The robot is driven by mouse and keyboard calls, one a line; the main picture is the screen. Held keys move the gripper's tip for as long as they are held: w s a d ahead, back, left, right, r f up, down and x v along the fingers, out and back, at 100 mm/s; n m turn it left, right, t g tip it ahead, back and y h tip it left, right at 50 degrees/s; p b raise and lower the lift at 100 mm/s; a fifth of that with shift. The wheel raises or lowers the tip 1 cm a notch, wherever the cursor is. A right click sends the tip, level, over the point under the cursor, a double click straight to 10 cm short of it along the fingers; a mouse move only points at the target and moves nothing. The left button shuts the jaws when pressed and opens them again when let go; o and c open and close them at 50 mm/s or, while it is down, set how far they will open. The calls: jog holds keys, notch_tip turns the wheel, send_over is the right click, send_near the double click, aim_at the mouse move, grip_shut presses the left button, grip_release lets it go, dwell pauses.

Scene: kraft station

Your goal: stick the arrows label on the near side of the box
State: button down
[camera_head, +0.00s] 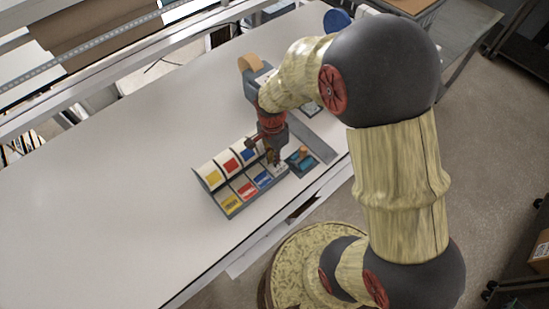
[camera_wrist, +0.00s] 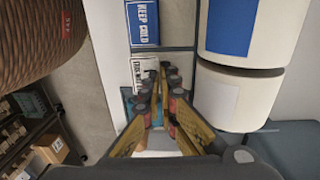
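A grey label dispenser (camera_head: 227,217) stands on the white table with white rolls and coloured labels. My gripper (camera_head: 272,158) is over its right end. In the wrist view my gripper (camera_wrist: 162,88) points at a white label (camera_wrist: 144,68) with black print, beside the blue KEEP COLD label (camera_wrist: 143,22). Its print is partly hidden by the fingers, so I cannot read it fully or confirm arrows. A narrow gap shows between the fingers, and nothing is visibly held. I cannot tell whether the fingertips touch the label. The box to be labelled is not clearly identifiable.
White rolls (camera_wrist: 236,98) stand close to the right of my fingers in the wrist view. A teal pad with an orange item (camera_head: 302,157) lies right of the dispenser. The white table (camera_head: 110,190) is clear to the left. A cardboard box (camera_head: 541,252) sits off the table at far right.

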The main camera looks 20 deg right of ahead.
jog(key=shift+r+p, duration=1.5)
jog(key=shift+r, duration=0.9)
notch_tip(320, 180, up, 7)
jog(key=p, duration=0.5)
jog(key=shift+s, duration=0.1)
